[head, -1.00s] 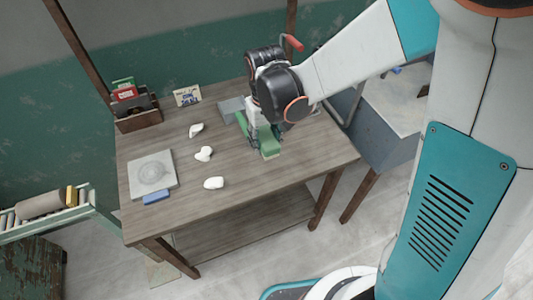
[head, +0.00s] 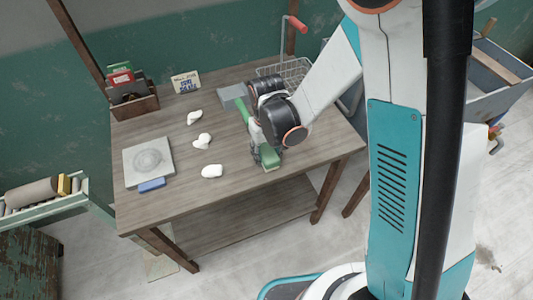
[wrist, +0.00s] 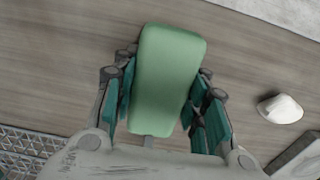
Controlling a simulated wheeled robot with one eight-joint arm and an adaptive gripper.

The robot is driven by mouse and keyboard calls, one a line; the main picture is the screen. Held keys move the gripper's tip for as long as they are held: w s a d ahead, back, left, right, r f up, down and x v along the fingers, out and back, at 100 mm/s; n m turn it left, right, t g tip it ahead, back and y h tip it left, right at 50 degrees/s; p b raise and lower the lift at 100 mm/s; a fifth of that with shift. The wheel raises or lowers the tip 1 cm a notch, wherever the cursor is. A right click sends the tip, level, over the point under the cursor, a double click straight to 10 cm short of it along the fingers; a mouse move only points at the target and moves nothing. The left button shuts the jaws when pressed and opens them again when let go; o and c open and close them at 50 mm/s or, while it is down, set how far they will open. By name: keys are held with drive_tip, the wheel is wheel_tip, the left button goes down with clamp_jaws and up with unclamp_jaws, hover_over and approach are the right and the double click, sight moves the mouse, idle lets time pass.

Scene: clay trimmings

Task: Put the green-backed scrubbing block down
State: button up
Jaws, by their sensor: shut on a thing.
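The green-backed scrubbing block (head: 270,157) is at the right front part of the wooden table (head: 220,180). My gripper (head: 263,147) is shut on it from above. In the wrist view the block's flat green back (wrist: 168,75) shows between the teal finger pads of my gripper (wrist: 165,98), one on each long side. The block is low over the table, close to the front edge; I cannot tell whether its underside touches the wood.
Several white clay pieces (head: 211,171) lie left of my gripper. A grey slab (head: 135,165) with a round disc and a blue block (head: 152,184) are farther left. A grey pan (head: 232,92), a wire basket (head: 292,70) and a wooden box (head: 134,106) stand at the back.

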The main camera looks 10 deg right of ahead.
sight(267, 149)
drive_tip(key=shift+f, duration=0.15)
drive_tip(key=o, duration=1.3)
wheel_tip(267, 149, up, 12)
drive_tip(key=p, duration=0.4)
drive_tip(key=shift+r, duration=0.25)
